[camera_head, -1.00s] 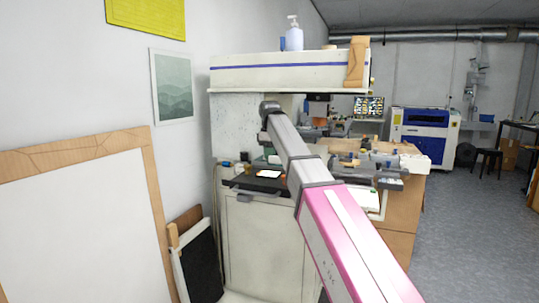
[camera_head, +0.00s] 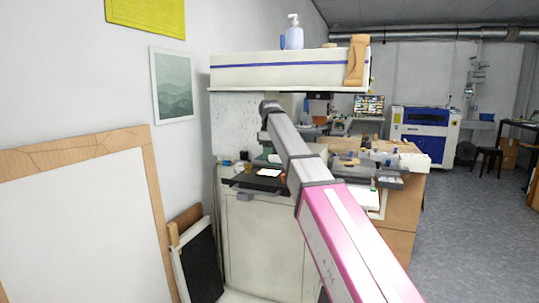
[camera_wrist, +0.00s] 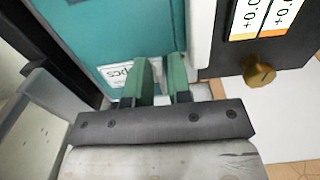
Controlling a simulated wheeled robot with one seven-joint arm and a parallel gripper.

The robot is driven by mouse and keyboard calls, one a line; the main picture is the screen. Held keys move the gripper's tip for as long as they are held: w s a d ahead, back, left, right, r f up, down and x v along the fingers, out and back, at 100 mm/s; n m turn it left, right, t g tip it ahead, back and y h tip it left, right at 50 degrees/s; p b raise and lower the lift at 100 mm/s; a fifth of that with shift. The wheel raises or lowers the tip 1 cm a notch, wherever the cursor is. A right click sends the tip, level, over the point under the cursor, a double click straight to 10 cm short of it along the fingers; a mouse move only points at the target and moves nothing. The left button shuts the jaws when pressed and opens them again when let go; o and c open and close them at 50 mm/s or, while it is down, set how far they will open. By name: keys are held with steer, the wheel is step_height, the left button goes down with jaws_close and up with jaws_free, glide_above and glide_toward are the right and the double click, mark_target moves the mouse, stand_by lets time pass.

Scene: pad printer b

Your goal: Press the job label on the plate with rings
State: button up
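In the wrist view my gripper (camera_wrist: 160,62) has two green fingers with a narrow gap between them, and I see nothing held there. The fingers reach toward a teal surface (camera_wrist: 100,30). A white label with the letters "pcs" (camera_wrist: 115,74) is on that surface, partly hidden by the left finger. I cannot tell whether the fingers touch it. In the head view my arm hides the gripper. I cannot pick out a plate with rings or tell which label is the job label.
In the wrist view a dark panel with "+0.0" readouts (camera_wrist: 262,18) and a brass knob (camera_wrist: 259,74) is close on the right. In the head view a dark tray (camera_head: 242,181) with a white card (camera_head: 269,173) sits on the cabinet (camera_head: 262,240). A shelf (camera_head: 285,76) overhangs it.

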steer(key=shift+r, duration=0.1)
steer(key=shift+r, duration=1.4)
steer(key=o, duration=0.6)
steer(key=shift+c, duration=0.2)
steer(key=shift+r, duration=0.1)
steer(key=shift+r, duration=1.4)
steer(key=o, duration=0.5)
